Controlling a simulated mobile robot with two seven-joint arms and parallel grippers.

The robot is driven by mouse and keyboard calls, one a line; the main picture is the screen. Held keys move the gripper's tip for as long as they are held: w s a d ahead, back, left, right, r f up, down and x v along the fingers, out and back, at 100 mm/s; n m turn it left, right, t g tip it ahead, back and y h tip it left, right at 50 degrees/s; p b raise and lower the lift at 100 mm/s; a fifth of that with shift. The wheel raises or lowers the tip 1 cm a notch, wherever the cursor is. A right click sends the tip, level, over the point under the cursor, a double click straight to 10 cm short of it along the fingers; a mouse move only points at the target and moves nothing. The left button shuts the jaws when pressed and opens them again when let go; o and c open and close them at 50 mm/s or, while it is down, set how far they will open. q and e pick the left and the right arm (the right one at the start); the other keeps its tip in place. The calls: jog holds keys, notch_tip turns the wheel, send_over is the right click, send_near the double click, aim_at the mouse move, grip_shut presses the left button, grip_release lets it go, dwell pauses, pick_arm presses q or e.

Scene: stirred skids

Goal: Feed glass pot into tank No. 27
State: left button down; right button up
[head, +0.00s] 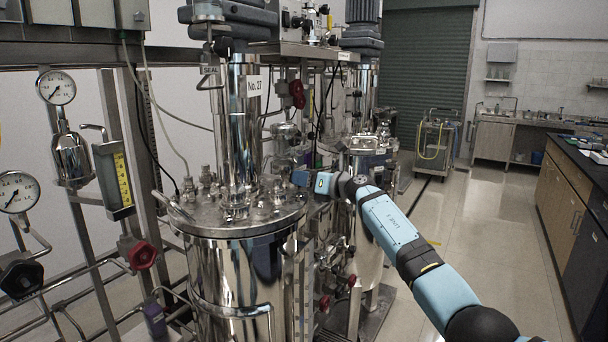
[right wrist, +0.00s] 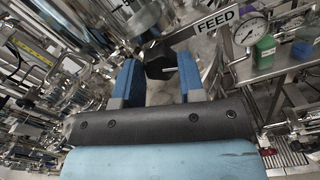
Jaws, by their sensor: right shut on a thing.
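Tank No. 27 (head: 215,270) is a shiny steel vessel with a flanged lid, and its "No. 27" label (head: 254,86) is on the column above. My right gripper (head: 300,178) reaches in from the right, just beyond the right edge of the lid. In the right wrist view, its blue fingers (right wrist: 158,78) are closed on a black knob-like part (right wrist: 160,62) with a light pin. I cannot tell whether this is a valve handle. A "FEED" sign (right wrist: 216,25) is just beyond it. I cannot make out the glass pot clearly. My left gripper is not in view.
Pipes, gauges (head: 57,88) and red handwheels (head: 142,255) crowd the left. More steel vessels stand behind my right arm. In the right wrist view, a gauge (right wrist: 250,28) and a green container (right wrist: 265,46) are close by. The aisle floor (head: 480,240) is clear.

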jog(key=shift+m, duration=0.3)
jog(key=o, duration=0.9)
jog(key=v, duration=1.4)
